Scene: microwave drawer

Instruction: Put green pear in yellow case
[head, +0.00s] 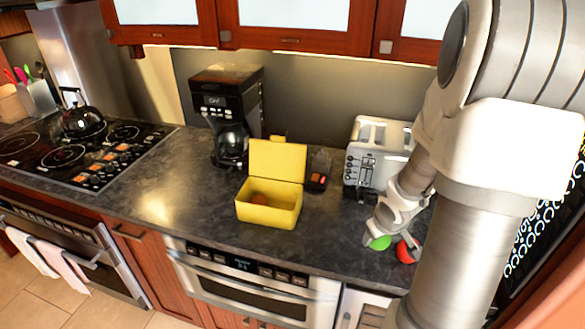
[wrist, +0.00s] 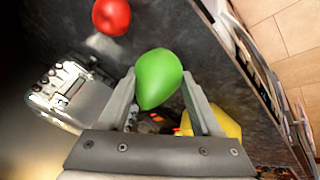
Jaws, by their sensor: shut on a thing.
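The green pear (wrist: 158,78) is between the two fingers of my gripper (wrist: 160,100), which is shut on it. In the head view the pear (head: 380,242) shows just below my gripper (head: 388,228), low over the right part of the counter. I cannot tell whether it touches the counter. The yellow case (head: 268,212) stands on the counter to the left, with its lid (head: 277,160) raised open. A brownish round thing (head: 259,198) lies inside it. In the wrist view part of the case (wrist: 226,124) shows behind the right finger.
A red fruit (head: 405,250) lies right of the pear, also in the wrist view (wrist: 111,15). A toaster (head: 372,165) stands behind my gripper. A coffee maker (head: 226,110) and a small dark item (head: 319,168) are near the case. The counter left of the case is clear.

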